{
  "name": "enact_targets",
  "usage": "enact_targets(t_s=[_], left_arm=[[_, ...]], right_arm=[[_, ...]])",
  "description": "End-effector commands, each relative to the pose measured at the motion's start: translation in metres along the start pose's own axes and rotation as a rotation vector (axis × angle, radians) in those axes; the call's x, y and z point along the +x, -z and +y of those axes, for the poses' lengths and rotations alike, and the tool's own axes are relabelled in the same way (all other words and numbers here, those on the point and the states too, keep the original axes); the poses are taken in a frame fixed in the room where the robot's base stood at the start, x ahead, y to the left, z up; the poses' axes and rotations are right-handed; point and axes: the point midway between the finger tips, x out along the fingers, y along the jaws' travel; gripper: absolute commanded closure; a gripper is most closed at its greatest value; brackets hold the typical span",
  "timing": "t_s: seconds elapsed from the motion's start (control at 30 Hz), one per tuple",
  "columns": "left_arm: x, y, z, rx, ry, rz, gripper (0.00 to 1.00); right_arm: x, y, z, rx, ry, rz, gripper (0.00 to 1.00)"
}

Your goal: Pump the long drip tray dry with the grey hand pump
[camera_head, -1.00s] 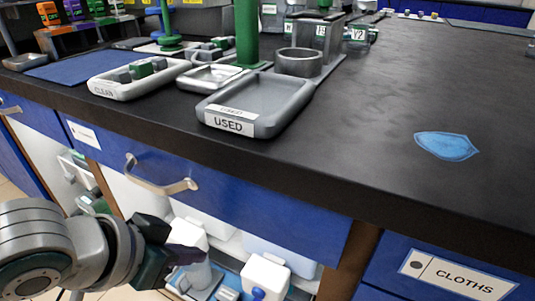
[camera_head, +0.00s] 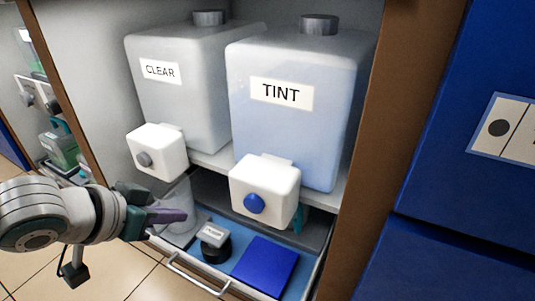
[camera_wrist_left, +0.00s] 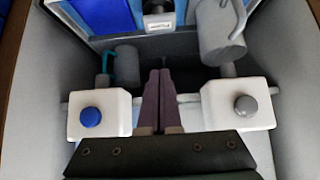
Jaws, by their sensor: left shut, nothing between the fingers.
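My left gripper (camera_head: 180,215) is shut and empty, in front of the open cabinet and below the white tap box with the grey knob. In the left wrist view its fingers (camera_wrist_left: 158,85) lie together between two white tap boxes and point towards a dark recess (camera_wrist_left: 165,73). I cannot tell whether this recess is the long drip tray. A grey cylinder with a handle (camera_wrist_left: 220,40) stands near the fingers; in the head view it is partly behind the gripper (camera_head: 178,228). I cannot tell which thing is the grey hand pump. My right gripper is not in view.
The CLEAR tank (camera_head: 185,100) and TINT tank (camera_head: 285,125) stand on a shelf, with tap boxes (camera_head: 157,150) (camera_head: 265,190) below. A low pull-out with a blue floor holds a dark labelled object (camera_head: 214,240) and blue pad (camera_head: 264,266). Another grey cylinder (camera_wrist_left: 125,65) stands nearby.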

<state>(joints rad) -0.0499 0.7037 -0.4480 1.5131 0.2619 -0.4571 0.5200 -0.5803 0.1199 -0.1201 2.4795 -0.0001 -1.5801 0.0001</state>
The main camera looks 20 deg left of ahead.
Motion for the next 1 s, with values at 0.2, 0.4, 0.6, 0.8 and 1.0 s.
enact_targets(t_s=[0.2, 0.4, 0.6, 0.8, 1.0], left_arm=[[0.008, -0.006, -0.003, -0.003, 0.002, 0.005, 1.00], [0.007, -0.005, -0.003, -0.003, 0.002, 0.005, 1.00], [0.017, -0.007, -0.003, -0.003, 0.002, 0.007, 1.00], [0.051, -0.011, -0.004, -0.002, 0.004, 0.009, 1.00], [0.090, -0.011, -0.004, -0.002, 0.004, 0.009, 1.00]], right_arm=[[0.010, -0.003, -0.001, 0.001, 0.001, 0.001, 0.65], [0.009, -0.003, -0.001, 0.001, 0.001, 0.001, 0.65], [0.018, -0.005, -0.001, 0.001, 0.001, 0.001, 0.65], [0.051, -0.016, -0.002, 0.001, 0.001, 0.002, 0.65], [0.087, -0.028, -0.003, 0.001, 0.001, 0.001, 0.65]])
